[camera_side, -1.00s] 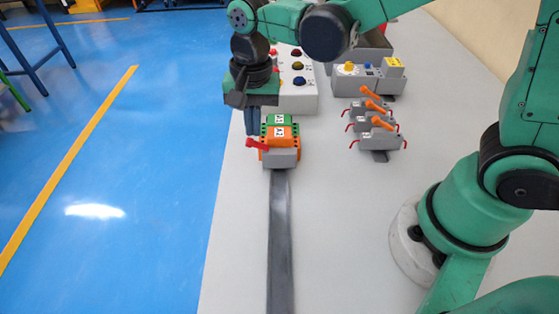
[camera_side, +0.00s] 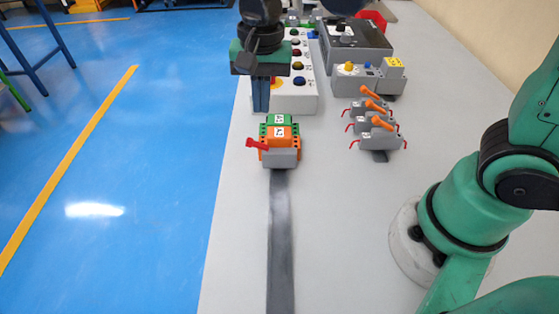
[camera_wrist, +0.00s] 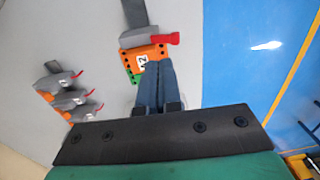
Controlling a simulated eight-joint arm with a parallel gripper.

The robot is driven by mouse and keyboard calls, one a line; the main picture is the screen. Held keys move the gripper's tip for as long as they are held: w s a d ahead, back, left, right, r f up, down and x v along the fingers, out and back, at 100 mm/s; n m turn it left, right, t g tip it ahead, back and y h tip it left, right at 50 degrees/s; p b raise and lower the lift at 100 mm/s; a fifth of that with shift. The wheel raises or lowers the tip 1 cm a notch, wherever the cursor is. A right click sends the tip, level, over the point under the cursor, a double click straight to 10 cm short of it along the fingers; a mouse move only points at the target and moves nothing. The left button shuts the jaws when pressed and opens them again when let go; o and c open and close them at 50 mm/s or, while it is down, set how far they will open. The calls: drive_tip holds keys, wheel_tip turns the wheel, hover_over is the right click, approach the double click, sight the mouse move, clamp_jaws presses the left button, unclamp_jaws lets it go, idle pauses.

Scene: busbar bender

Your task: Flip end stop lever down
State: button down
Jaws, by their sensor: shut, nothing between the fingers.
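The grey end stop (camera_side: 281,158) sits on the dark rail, against an orange terminal block (camera_side: 278,135) labelled 12. Its red lever (camera_side: 257,144) sticks out sideways to the left, past the block's side. In the wrist view the end stop (camera_wrist: 138,38) lies beyond the orange block, and the lever (camera_wrist: 165,39) points right. My gripper (camera_side: 261,109) is shut and empty, pointing down. It is above and behind the lever in the side view, apart from it. In the wrist view the fingers (camera_wrist: 160,66) partly cover the green block.
The bare rail (camera_side: 280,235) runs toward the side camera. Several grey parts with orange levers (camera_side: 377,123) stand to the right. A button box (camera_side: 297,95) and a grey device with a yellow knob (camera_side: 366,79) stand behind. The bench's left edge is close to the lever.

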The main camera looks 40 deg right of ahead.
drive_tip(key=w+a+r, duration=0.5)
drive_tip(key=r, duration=0.2)
drive_tip(key=shift+w, duration=0.15)
drive_tip(key=shift+a, duration=0.1)
drive_tip(key=s+d+f+n+t, duration=0.3)
drive_tip(key=s+d+n, duration=0.1)
drive_tip(key=s+d, duration=0.1)
drive_tip(key=s+d+f+n+t, duration=0.3)
drive_tip(key=s+d+n, duration=0.1)
drive_tip(key=d, duration=0.3)
drive_tip(key=shift+s+d+f+n+t, duration=0.3)
drive_tip(key=shift+s+n, duration=0.1)
drive_tip(key=shift+n, duration=0.1)
